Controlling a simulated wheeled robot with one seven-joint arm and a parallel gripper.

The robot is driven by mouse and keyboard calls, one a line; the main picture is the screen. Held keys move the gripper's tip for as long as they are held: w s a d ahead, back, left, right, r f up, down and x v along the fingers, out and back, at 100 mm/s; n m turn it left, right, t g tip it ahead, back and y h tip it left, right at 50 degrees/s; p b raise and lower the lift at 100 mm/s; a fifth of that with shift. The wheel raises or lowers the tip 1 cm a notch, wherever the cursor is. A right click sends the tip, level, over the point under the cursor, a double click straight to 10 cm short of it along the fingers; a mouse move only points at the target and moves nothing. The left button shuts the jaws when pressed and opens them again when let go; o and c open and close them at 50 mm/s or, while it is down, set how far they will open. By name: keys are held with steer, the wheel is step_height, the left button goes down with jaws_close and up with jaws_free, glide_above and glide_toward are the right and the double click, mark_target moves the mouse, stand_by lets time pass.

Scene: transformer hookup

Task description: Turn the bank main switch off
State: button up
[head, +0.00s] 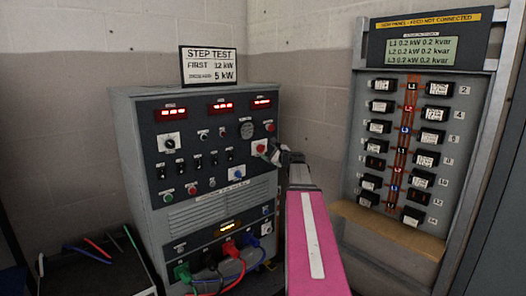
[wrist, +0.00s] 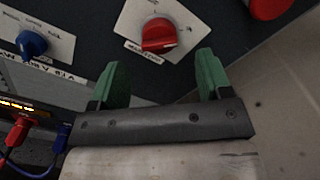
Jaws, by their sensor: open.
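A red rotary switch (wrist: 158,36) on a white plate shows in the wrist view, just ahead of the gap between my fingers. Its label is too small to read, so I cannot confirm it is the bank main switch. In the head view the same red switch (head: 261,148) sits at the right edge of the grey cabinet's front, partly covered by my gripper. My gripper (wrist: 161,72) is open, with green fingers apart and nothing between them. The fingers appear short of the switch, one to each side; I cannot tell the exact gap.
A blue rotary knob (wrist: 32,43) lies to the left, and a red round button (wrist: 268,8) at upper right. The grey cabinet (head: 130,150) carries displays and plugged cables low down. A breaker panel (head: 372,122) stands at right. A cart (head: 95,265) with loose leads is at left.

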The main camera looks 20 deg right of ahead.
mark_target(263, 149)
steer(key=shift+x, duration=2.6)
steer(key=c, duration=0.9)
